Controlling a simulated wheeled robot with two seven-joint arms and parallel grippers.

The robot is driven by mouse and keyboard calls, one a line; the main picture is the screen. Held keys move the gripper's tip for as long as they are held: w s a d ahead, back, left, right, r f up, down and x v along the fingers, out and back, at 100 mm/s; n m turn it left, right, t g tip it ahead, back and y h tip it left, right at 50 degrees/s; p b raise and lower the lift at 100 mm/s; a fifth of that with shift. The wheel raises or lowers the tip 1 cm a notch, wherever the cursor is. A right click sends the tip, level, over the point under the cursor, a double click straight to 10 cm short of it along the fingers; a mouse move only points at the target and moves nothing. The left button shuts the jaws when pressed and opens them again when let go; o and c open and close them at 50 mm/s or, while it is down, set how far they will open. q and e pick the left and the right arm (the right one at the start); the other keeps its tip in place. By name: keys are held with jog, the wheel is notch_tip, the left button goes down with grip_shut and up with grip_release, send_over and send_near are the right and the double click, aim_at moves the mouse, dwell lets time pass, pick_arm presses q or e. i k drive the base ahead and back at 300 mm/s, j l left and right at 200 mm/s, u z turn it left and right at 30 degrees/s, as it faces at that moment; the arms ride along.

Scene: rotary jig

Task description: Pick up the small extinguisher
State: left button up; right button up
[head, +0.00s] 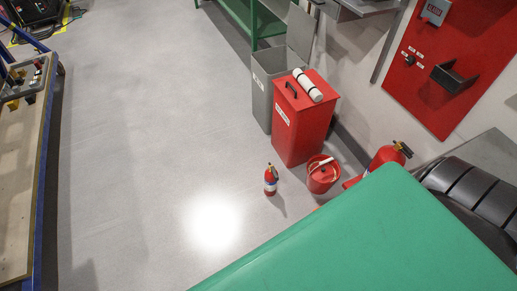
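Neither of my grippers shows in the head view.
A red lidded bin (297,128) and a grey bin (262,92) stand behind. A red bucket (322,177) is close on the right. A green surface (385,245) fills the lower right. A blue-edged bench (22,165) is at left. The floor (140,150) between is clear.

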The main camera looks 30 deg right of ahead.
aim_at(271, 177)
jog(key=i, duration=1.7)
jog(key=i+j+z, duration=0.1)
jog(key=i+z, duration=0.35)
jog(key=i+j+z, duration=0.25)
jog(key=i+z, duration=0.2)
jog(key=i, duration=0.05)
